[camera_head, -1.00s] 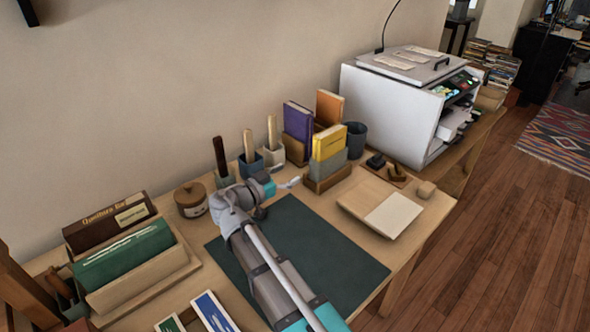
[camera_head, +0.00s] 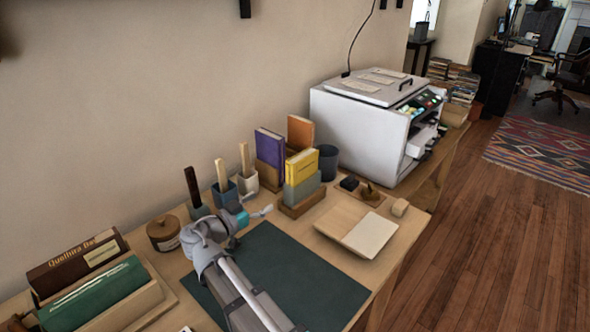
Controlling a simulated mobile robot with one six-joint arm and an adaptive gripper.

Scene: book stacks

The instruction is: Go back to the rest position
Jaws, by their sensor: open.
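My gripper (camera_head: 262,212) is at the end of my arm, above the far edge of the dark green desk mat (camera_head: 312,272). Its fingers are spread and nothing shows between them. It points toward the row of small holders with upright handles at the back of the desk. My arm reaches in from the bottom of the view, over the mat.
Holders with purple (camera_head: 269,147) and yellow (camera_head: 301,168) books stand beyond my gripper. A round wooden jar (camera_head: 164,233) is to its left, with brown (camera_head: 75,262) and green books (camera_head: 95,296) farther left. A white printer (camera_head: 360,127) stands at back right. Open floor lies right.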

